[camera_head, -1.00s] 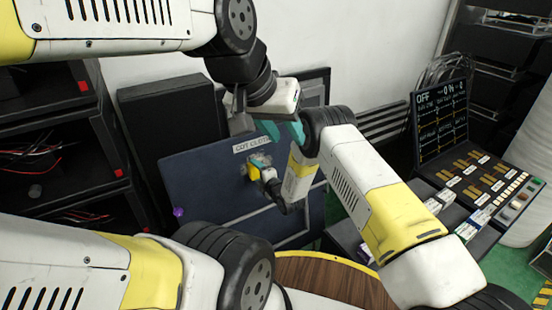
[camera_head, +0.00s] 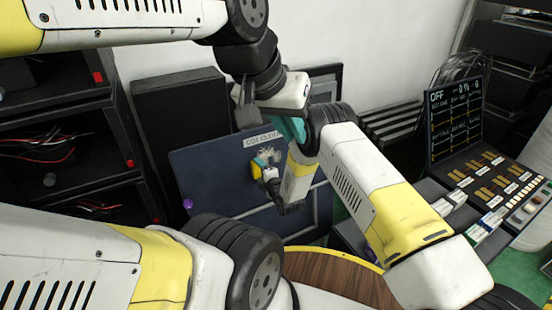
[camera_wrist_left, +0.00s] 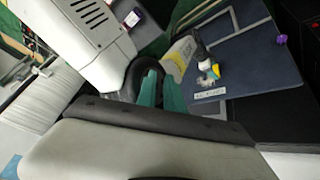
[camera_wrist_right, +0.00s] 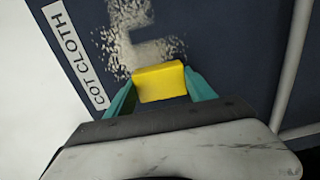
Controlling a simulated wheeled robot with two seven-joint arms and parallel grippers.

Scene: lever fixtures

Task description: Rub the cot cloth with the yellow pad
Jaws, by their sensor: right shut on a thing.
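The cot cloth (camera_head: 225,180) is a dark blue panel with a "COT CLOTH" label (camera_head: 263,139) at its top. It also shows in the right wrist view (camera_wrist_right: 235,40). A pale speckled patch (camera_wrist_right: 130,45) lies on it, with bare blue between the speckles. My right gripper (camera_wrist_right: 162,90) is shut on the yellow pad (camera_wrist_right: 160,82), which lies against or just above the cloth at the patch's edge; exact contact is unclear. The pad also shows in the head view (camera_head: 257,168). My left gripper (camera_wrist_left: 162,92) is open and empty, its teal fingers apart, near my right arm.
A control console (camera_head: 490,190) with a dark screen (camera_head: 455,117) stands at the right. Dark racks with red wires (camera_head: 60,150) stand at the left. A purple knob (camera_head: 188,203) sits on the panel's left edge. A round wooden top (camera_head: 335,278) is in front.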

